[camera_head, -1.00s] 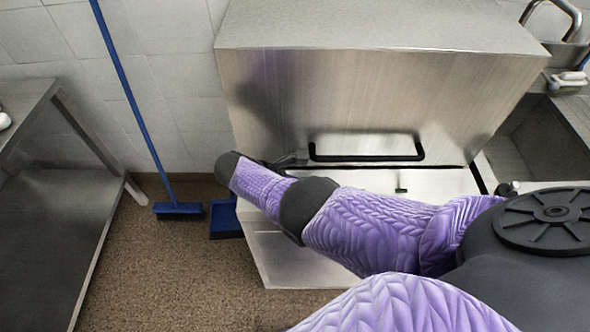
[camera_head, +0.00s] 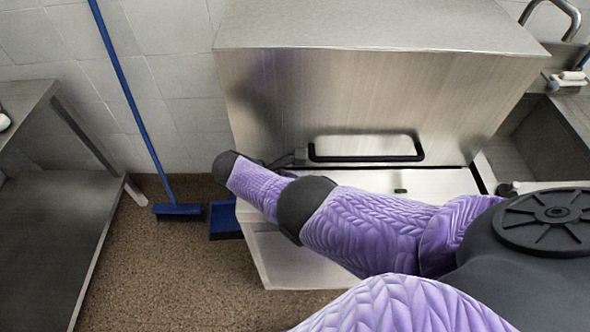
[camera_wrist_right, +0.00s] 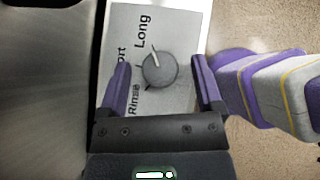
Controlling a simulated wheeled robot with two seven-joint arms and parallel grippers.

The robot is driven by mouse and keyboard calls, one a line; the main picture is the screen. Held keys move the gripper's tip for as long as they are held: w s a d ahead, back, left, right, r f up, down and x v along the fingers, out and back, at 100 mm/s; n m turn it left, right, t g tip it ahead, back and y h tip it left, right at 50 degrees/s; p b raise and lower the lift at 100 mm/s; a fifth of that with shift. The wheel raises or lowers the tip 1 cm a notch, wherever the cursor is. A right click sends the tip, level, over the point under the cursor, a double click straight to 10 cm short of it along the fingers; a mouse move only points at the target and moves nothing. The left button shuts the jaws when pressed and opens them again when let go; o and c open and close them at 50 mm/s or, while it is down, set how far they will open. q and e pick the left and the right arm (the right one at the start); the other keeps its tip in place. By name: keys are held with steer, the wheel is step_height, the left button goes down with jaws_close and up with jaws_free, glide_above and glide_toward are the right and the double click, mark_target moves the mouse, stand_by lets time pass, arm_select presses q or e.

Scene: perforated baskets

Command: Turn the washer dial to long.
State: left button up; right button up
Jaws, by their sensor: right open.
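The stainless steel washer (camera_head: 370,85) stands in the middle of the head view, with a black handle on its front. In the right wrist view, its round grey dial (camera_wrist_right: 160,72) sits on a light panel (camera_wrist_right: 185,25) marked Long, Rinse and a partly hidden word ending in "ort". The white pointer line on the dial points up and slightly left, near Long. My right gripper (camera_wrist_right: 162,62) is open, with one purple finger on each side of the dial. I cannot tell whether either finger touches it. In the head view my right forearm hides most of that gripper. My left gripper is out of view.
A blue broom (camera_head: 180,210) leans on the tiled wall, beside a blue dustpan (camera_head: 225,218). A metal table (camera_head: 65,200) stands at left and a sink (camera_head: 540,140) at right.

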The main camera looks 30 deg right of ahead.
steer(key=p+v, duration=0.1)
steer(key=v, duration=0.8)
steer(key=shift+w+a+r, duration=0.1)
steer(key=shift+a+r, duration=0.1)
steer(key=shift+a, duration=0.1)
